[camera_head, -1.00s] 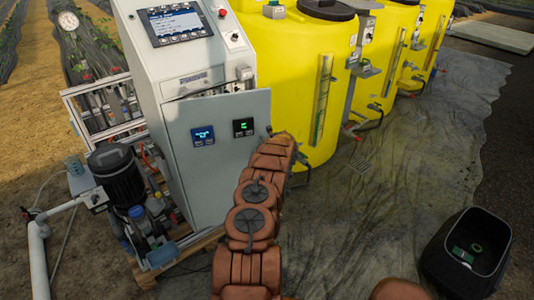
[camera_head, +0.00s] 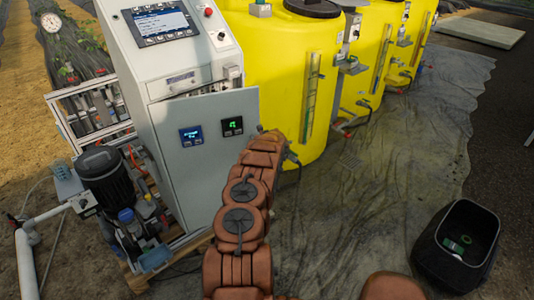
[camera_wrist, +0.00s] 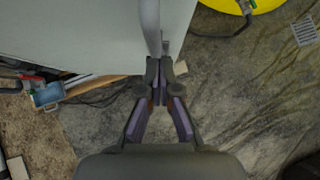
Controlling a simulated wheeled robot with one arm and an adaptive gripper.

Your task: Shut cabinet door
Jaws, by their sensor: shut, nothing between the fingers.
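The cabinet door (camera_head: 185,165) is a light grey panel with two small displays on the front of the grey control cabinet (camera_head: 185,60). It stands slightly ajar, with a dark gap along its top edge. My arm reaches up to the door's right edge, and my gripper is hidden behind the arm in the head view. In the wrist view my gripper (camera_wrist: 159,92) is shut and empty. Its fingertips are at the lower end of a grey upright bar, beside the pale door panel (camera_wrist: 70,35). I cannot tell whether they touch.
Yellow tanks (camera_head: 285,80) stand close to the right of the cabinet. A pump with a black motor (camera_head: 112,178) and white pipe (camera_head: 28,260) is at the left. A black bin (camera_head: 455,245) stands on the right. The dark ground sheet between is mostly clear.

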